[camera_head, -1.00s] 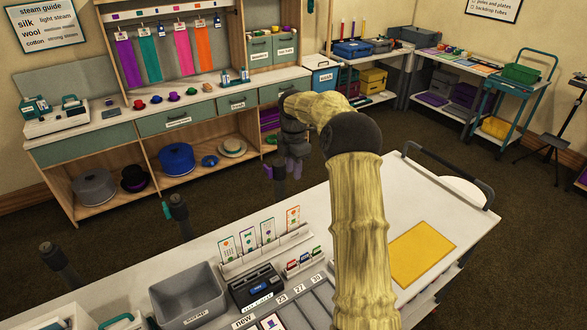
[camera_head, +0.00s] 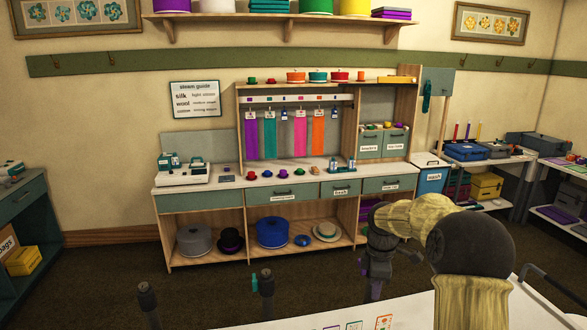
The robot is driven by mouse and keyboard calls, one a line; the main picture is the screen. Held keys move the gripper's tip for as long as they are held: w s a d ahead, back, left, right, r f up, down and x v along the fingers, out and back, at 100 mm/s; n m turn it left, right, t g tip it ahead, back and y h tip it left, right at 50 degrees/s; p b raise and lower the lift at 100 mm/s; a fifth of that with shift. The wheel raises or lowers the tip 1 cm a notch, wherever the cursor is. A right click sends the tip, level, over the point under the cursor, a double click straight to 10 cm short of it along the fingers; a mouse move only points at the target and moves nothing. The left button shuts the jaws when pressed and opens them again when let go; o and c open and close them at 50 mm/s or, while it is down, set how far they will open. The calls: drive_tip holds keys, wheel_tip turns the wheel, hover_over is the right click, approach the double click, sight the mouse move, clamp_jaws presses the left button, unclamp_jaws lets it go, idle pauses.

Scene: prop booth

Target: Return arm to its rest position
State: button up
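My arm rises at the lower right of the head view, its yellow links bent over at a dark round elbow. My gripper (camera_head: 374,272) hangs at the end of the arm, pointing down in front of the wooden cabinet and beyond the far edge of the white table (camera_head: 420,308). The fingers are small, dark and partly blurred into the background, so whether they are apart or closed does not show.
A long wooden cabinet (camera_head: 200,201) with hats and hanging ribbons stands against the back wall. A blue bin (camera_head: 432,181) and side shelves stand at right. Dark floor lies open between table and cabinet.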

drive_tip(key=s+a+f+m+t, duration=0.1)
drive_tip(key=s+a+m, duration=0.2)
drive_tip(key=s+m, duration=0.5)
drive_tip(key=s+a+m+t, duration=0.1)
drive_tip(key=s+a+m, duration=0.2)
drive_tip(key=s, duration=1.4)
drive_tip(key=m, duration=0.4)
drive_tip(key=shift+s+a+f+m, duration=0.35)
drive_tip(key=shift+m, duration=0.05)
